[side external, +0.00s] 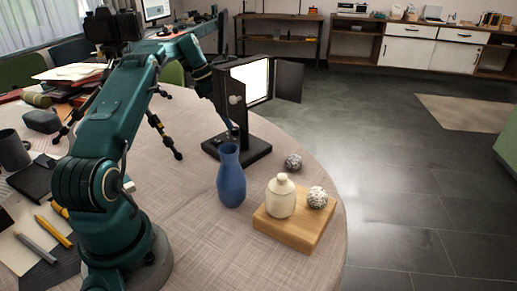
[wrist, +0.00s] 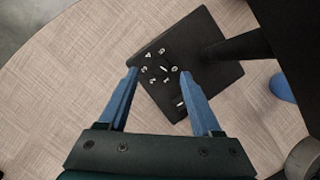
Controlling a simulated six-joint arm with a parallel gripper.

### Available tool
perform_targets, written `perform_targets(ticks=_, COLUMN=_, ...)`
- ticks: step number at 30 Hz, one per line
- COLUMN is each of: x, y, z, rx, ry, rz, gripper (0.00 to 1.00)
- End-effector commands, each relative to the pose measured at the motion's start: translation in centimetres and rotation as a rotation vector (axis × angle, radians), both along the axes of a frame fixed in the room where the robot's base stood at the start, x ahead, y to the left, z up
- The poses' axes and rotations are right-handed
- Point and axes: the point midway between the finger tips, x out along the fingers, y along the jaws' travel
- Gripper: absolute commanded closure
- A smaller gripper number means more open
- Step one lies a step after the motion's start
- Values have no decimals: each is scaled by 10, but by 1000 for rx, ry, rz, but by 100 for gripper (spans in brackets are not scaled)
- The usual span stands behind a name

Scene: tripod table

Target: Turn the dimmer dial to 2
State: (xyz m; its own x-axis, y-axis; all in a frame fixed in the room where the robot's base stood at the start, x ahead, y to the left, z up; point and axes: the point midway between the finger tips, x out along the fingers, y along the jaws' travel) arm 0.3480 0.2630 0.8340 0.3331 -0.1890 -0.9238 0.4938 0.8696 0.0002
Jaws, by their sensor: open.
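The dimmer dial (wrist: 164,69) is a small dark knob with a white pointer mark on the black lamp base (wrist: 208,30). Small white marks ring it, too small to read surely. My gripper (wrist: 159,73) is open, with one blue finger on each side of the dial area; I cannot tell whether either finger touches the dial. In the side view, my gripper (side external: 233,131) reaches down to the lamp base (side external: 258,150), partly hidden behind the lamp. The lamp's bright panel (side external: 256,80) stands above the base, and the dial cannot be made out there.
A blue vase (side external: 231,178) stands in front of the lamp base. A wooden board (side external: 293,235) holds a cream jar (side external: 281,197) and a speckled ball (side external: 317,197). Another speckled ball (side external: 293,161) lies on the table. A black tripod (side external: 163,135) stands left of the lamp.

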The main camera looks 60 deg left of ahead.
Motion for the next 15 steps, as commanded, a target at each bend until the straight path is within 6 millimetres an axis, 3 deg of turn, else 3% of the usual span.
perform_targets(ticks=5, x=-5, y=3, z=15, rx=2, ry=0, rz=0, gripper=34)
perform_targets(ticks=15, x=-6, y=3, z=17, rx=5, ry=0, rz=-5, gripper=34)
